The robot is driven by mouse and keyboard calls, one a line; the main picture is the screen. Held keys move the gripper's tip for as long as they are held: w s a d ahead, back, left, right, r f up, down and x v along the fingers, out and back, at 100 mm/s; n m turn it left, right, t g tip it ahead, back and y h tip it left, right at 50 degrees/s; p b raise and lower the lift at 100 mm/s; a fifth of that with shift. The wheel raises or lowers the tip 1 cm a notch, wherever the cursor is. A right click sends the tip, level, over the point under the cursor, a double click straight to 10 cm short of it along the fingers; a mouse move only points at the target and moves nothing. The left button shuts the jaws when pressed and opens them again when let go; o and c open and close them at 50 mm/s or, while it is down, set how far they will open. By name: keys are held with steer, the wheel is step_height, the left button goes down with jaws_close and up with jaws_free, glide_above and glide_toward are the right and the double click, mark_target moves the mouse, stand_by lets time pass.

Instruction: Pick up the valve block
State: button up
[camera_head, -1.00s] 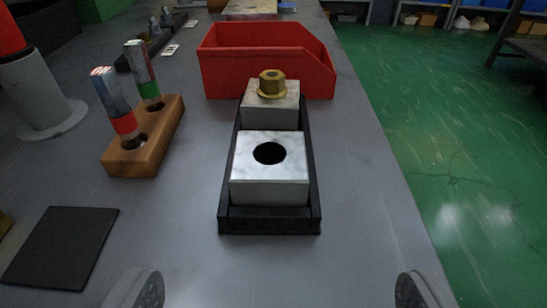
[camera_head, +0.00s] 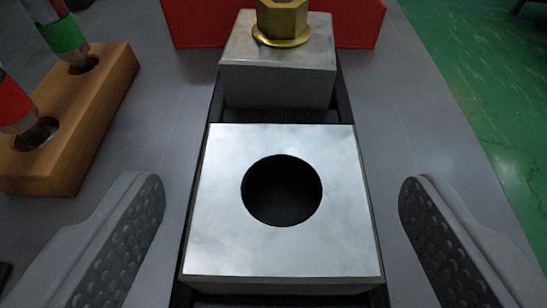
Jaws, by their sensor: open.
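A silver valve block (camera_head: 215,210) with a round dark hole in its top sits in the near part of a black tray (camera_head: 350,115). A second silver block (camera_head: 285,85) stands behind it in the same tray, with a brass hex fitting (camera_head: 282,20) on top. My gripper (camera_head: 283,205) is open. Its two grey textured fingers stand to the left and right of the near block, apart from it. The lower front of the near block and the tray's front end are mostly cut off by the bottom edge.
A wooden holder (camera_head: 95,110) with two upright metal pieces, one banded green and one red, stands at left, close to the left finger. A red bin (camera_head: 350,22) is behind the tray. The grey table's right edge drops to a green floor (camera_head: 490,80).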

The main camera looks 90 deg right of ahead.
steer(key=shift+d+f, duration=0.1)
steer(key=shift+d, duration=0.35)
steer(key=c, duration=1.3)
steer(key=shift+o, duration=0.2)
